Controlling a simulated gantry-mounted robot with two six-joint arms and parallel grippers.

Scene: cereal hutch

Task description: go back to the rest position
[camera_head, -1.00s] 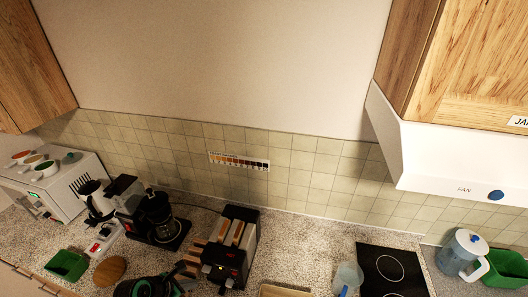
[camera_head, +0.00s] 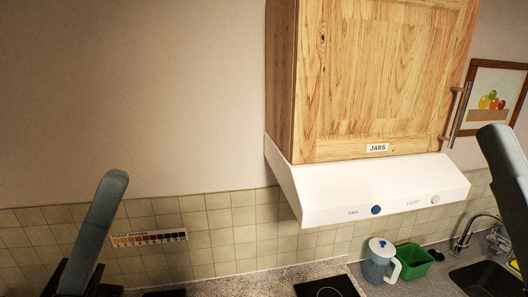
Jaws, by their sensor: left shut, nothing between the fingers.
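My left gripper (camera_head: 100,215) rises at the lower left in the head view. Its grey fingers point up in front of the tiled wall; they are shut, with nothing between them. My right gripper (camera_head: 500,150) shows only in part at the right edge, as a grey finger-like piece in front of the wall near the picture frame. Its jaws cannot be made out. Neither gripper is seen touching anything.
A wooden cabinet labelled JARS (camera_head: 385,80) hangs above a white range hood (camera_head: 340,200). Below are a dark hob (camera_head: 325,288), a blue-grey jug (camera_head: 380,262), a green bin (camera_head: 414,261) and a sink (camera_head: 485,280). A toast shade chart (camera_head: 148,239) is on the tiles.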

